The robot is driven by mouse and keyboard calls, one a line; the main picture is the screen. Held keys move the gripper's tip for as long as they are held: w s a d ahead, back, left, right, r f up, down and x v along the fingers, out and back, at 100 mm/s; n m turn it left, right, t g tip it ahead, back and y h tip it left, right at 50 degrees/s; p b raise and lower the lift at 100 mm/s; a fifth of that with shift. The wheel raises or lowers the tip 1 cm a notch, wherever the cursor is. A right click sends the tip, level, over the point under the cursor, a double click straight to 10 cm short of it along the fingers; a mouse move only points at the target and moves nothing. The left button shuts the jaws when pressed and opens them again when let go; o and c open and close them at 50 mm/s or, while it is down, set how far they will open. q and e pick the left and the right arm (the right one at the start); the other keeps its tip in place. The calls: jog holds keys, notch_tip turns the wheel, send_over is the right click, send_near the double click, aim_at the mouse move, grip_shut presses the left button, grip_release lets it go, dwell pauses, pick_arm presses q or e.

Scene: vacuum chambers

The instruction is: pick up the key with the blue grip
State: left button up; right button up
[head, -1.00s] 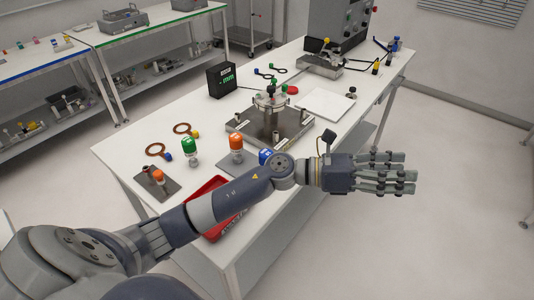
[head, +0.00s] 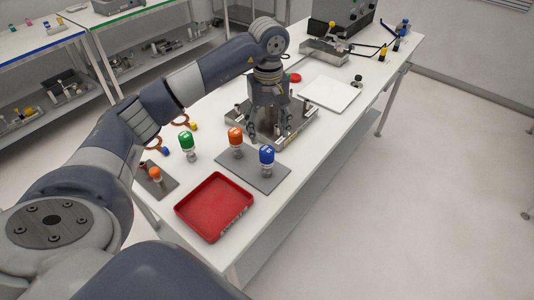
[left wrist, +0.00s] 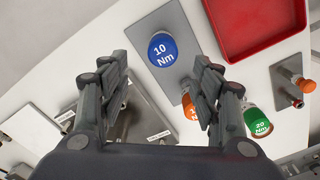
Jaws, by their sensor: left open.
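The key with the blue grip (head: 267,154) stands upright on a grey plate (head: 251,177) near the front edge of the table. In the left wrist view its round blue top (left wrist: 163,48), marked 10 Nm, lies just beyond and between the fingertips. My left gripper (head: 267,129) points down, open and empty, above and behind the blue key, over the metal chamber base (head: 297,130). It also shows open in the left wrist view (left wrist: 162,70). An orange-grip key (head: 235,137) stands on the same plate, left of the blue one. My right gripper is out of view.
A green-grip key (head: 186,140) stands farther left. A red tray (head: 245,206) lies in front of the grey plate. A small dark plate (head: 164,190) holds a small orange-topped part. A white panel (head: 330,94) lies behind. My arm hides part of the table.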

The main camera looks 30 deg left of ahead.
aim_at(267, 149)
pick_arm(q)
notch_tip(267, 149, down, 4)
jog(key=shift+f+p, duration=0.2)
jog(key=shift+p, duration=0.3)
jog(key=shift+s+d+f+p, duration=0.1)
jog(key=shift+s+f+p, duration=0.05)
jog(key=shift+f+p, duration=0.4)
jog(key=f+p, duration=0.1)
jog(key=f, duration=0.2)
jog(key=shift+s+p, duration=0.2)
jog(key=shift+p, duration=0.15)
jog(key=shift+f, duration=0.65)
jog(key=shift+w, duration=0.1)
jog(key=c, duration=1.2)
